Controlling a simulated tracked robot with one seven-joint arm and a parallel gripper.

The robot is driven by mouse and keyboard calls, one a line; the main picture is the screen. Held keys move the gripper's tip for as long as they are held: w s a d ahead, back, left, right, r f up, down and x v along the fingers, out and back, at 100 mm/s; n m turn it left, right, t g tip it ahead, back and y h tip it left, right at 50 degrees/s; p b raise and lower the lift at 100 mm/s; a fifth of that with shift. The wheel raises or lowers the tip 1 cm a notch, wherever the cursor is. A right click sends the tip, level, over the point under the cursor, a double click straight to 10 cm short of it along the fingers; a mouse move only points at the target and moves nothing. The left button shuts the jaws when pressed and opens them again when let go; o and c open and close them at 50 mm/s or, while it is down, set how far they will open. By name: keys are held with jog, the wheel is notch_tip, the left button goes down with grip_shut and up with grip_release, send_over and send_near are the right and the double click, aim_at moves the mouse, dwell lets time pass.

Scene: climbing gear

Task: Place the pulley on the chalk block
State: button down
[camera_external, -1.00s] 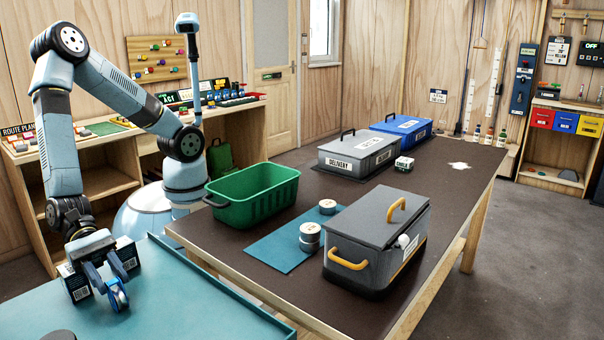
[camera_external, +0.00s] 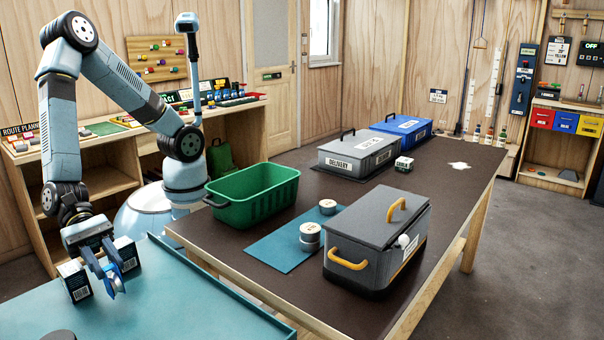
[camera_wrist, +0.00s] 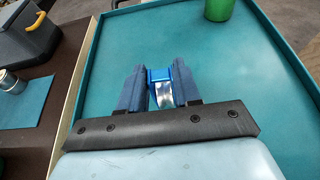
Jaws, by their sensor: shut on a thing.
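The pulley (camera_external: 117,286) is small and blue with a silvery part. It hangs between the fingers of my gripper (camera_external: 110,274), above the teal worktop at lower left. In the wrist view my gripper (camera_wrist: 160,88) is shut on the pulley (camera_wrist: 159,74), with one dark blue finger on each side of it. The chalk block (camera_external: 404,167) appears to be the small dark and white lettered box on the brown table, right of the grey delivery box. It is far from my gripper, and its lettering is too small to read surely.
The teal worktop (camera_external: 180,310) has a raised rim. On the brown table (camera_external: 300,290) stand a green bin (camera_external: 250,203), a grey toolbox (camera_external: 375,245), round tins (camera_external: 310,236) on a teal mat, a grey delivery box (camera_external: 345,160) and a blue box (camera_external: 402,126). A green cylinder (camera_wrist: 218,9) stands on the worktop.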

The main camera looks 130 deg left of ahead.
jog(key=s+a+r, duration=0.8)
jog(key=s+r, duration=0.1)
jog(key=s, duration=0.2)
jog(key=shift+a+r, duration=0.25)
jog(key=shift+a, duration=0.05)
